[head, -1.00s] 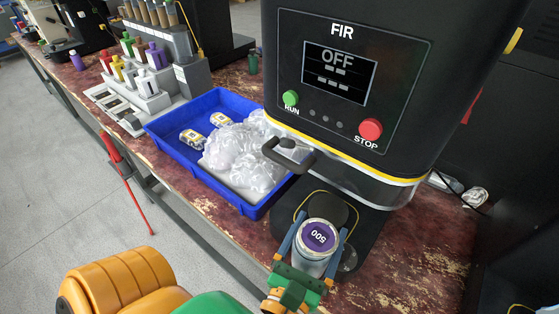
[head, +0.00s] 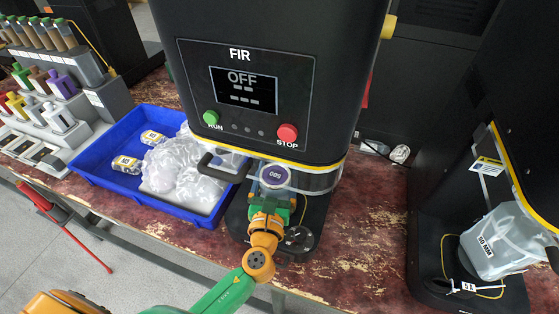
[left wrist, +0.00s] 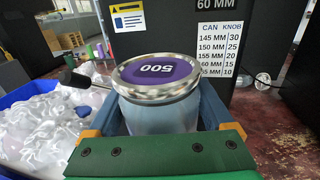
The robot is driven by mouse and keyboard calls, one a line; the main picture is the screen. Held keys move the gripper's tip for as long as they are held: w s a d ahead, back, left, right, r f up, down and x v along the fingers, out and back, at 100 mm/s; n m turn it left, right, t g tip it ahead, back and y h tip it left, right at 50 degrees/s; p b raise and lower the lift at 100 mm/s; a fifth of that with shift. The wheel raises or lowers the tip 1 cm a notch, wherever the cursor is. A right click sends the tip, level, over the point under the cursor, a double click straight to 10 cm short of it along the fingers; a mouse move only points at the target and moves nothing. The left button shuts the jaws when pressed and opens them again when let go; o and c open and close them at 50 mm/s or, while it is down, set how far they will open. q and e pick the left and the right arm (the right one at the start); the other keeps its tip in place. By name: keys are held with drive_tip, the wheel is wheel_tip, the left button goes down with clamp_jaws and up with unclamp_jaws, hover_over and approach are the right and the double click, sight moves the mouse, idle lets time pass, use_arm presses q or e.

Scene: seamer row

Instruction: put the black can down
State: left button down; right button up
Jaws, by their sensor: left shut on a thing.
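My left gripper (head: 270,196) is shut on a can (head: 274,177) at the FIR seamer (head: 250,100). The can has a silver rim and a purple top marked 500. In the left wrist view the can (left wrist: 158,85) stands upright between the blue fingers, and its body looks pale grey-blue, not black. It is over the seamer's black base (head: 303,240), close below the yellow-edged head; I cannot tell whether its bottom touches the base. My right gripper is not in view.
A blue tray (head: 95,188) with clear bags and small yellow-labelled packs is to the left. Racks of coloured bottles (head: 45,115) stand further left. A second black machine with a clear container (head: 495,243) is at right. The worn red bench (head: 375,225) between them is mostly clear.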

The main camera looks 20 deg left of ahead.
sight(276, 195)
use_arm(q)
drive_tip(key=w, duration=0.3)
drive_tip(key=shift+w+a+f, duration=0.25)
drive_tip(key=shift+w+a, duration=0.1)
drive_tip(key=shift+s, duration=0.1)
unclamp_jaws()
drive_tip(key=shift+f, duration=0.15)
drive_tip(key=s+d+b, duration=0.1)
drive_tip(key=s+d, duration=0.1)
drive_tip(key=s, duration=1)
drive_tip(key=shift+r+b, duration=0.2)
drive_tip(key=shift+b, duration=0.1)
